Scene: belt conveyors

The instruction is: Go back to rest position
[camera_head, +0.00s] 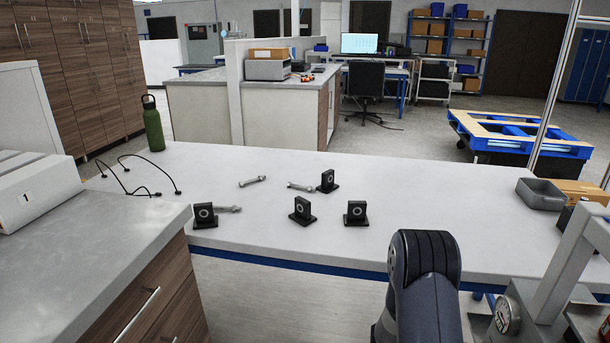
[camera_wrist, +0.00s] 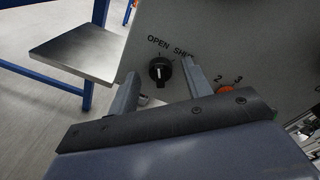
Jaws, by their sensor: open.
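In the wrist view my gripper (camera_wrist: 160,70) is open, with its two fingers apart and nothing between them. A black rotary knob (camera_wrist: 160,72) on a grey panel (camera_wrist: 215,25) shows between the fingertips, under the words OPEN and SHUT. I cannot tell whether the fingers touch the knob. In the head view a dark link of my arm stands at the bottom right, and my gripper is not visible there.
An orange button (camera_wrist: 226,89) sits right of the knob. A metal shelf (camera_wrist: 75,52) is at the left. The white table (camera_head: 260,225) holds several black brackets, wrenches, a cable and a green bottle (camera_head: 153,124). A grey frame with a gauge (camera_head: 507,315) stands right of my arm.

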